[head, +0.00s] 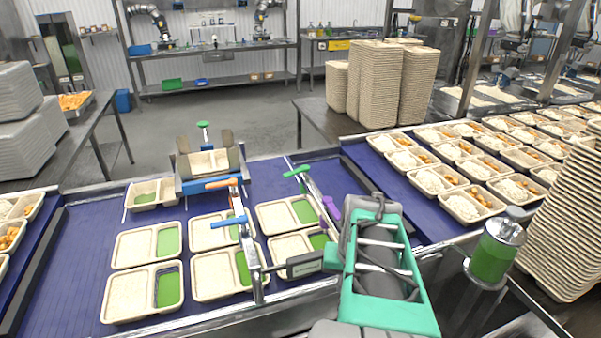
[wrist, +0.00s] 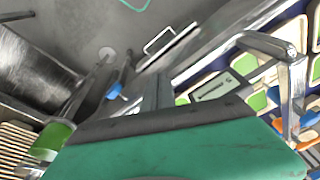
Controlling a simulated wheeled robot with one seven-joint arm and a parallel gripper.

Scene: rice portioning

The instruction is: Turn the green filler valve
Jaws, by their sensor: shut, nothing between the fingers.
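A green valve handle (head: 297,171) shows in the head view, on the metal frame over the conveyor. A second green knob (head: 203,124) stands on a post behind the blue tray holder, and I cannot tell for sure which is the filler valve. My gripper (wrist: 155,93) is shut and empty in the wrist view, above a dark bar and teal housing. In the head view my teal arm end (head: 390,315) is at the lower middle, right of and nearer than the green handle. My fingertips are not clear there. No contact with a green handle shows.
Orange (head: 222,183), blue (head: 229,222) and purple (head: 331,207) handles sit close by on the frame. Trays with green compartments (head: 168,240) lie on the blue conveyor (head: 60,290). A green canister (head: 493,258) and stacked trays (head: 572,230) stand right of my arm.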

